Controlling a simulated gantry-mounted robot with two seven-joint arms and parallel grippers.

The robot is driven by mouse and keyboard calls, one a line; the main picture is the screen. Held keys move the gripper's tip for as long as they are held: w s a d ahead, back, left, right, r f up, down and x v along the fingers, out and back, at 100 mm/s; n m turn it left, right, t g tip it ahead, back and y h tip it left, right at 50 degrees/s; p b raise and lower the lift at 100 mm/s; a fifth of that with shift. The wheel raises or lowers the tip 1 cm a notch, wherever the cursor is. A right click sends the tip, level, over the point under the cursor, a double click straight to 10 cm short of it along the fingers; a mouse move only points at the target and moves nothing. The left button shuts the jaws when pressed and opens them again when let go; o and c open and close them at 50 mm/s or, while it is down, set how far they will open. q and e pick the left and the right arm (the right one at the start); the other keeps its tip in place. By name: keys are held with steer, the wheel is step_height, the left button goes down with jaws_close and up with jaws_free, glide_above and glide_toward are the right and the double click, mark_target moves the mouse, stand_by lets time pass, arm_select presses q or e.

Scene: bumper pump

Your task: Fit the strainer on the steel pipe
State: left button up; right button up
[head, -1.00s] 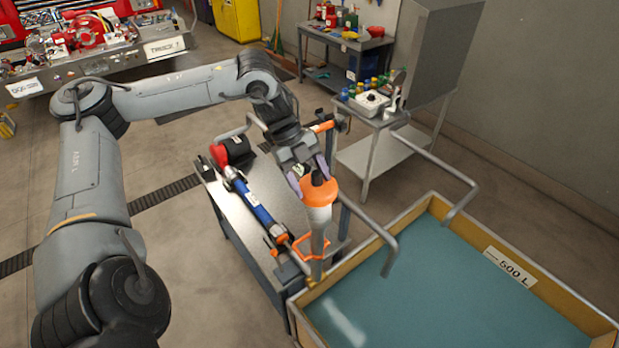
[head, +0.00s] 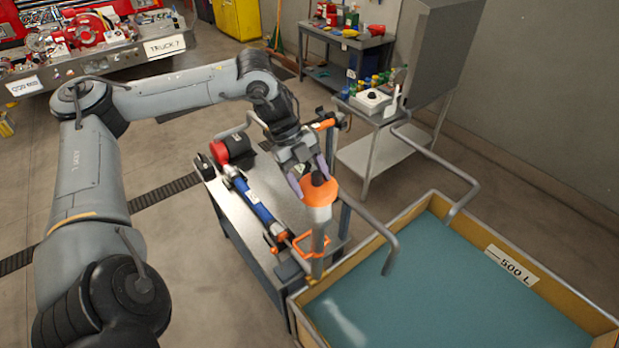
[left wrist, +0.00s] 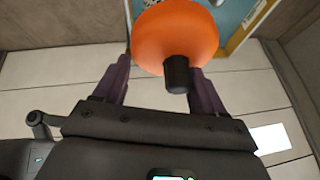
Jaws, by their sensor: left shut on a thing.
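The strainer (head: 318,195) appears as an orange rounded cap with a short black stub on top. It also shows in the left wrist view (left wrist: 176,38), between the purple fingers. My left gripper (head: 308,179) is shut on it, at the stub side, above the front right end of the cart. A grey upright piece shows below the cap; I cannot tell whether it belongs to the strainer or stands behind it. The bent steel pipe (head: 386,243) reaches over the tank with its end pointing down, right of the strainer and apart from it. My right gripper is out of view.
The tank (head: 420,285) with blue-green water and a "500 L" label lies right. The metal cart (head: 275,195) carries a blue tool (head: 254,207). A second bent pipe (head: 445,170) crosses the tank's back. A side table (head: 375,120) stands behind.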

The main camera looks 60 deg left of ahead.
arm_select(q)
steer(key=shift+f, duration=0.2)
stand_by(0.4)
steer(key=shift+w+r, duration=0.1)
steer(key=shift+w, duration=0.1)
jaws_close()
steer(key=shift+s, duration=0.2)
steer(key=o, duration=1.7)
jaws_free()
steer(key=shift+c, duration=0.2)
steer(key=shift+r, duration=0.15)
steer(key=shift+r+p, duration=1.35)
steer(key=shift+r, duration=0.15)
steer(key=shift+r+p, duration=1.3)
steer(key=shift+r, duration=0.15)
steer(key=shift+r+p, duration=0.7)
steer(key=shift+r, duration=0.15)
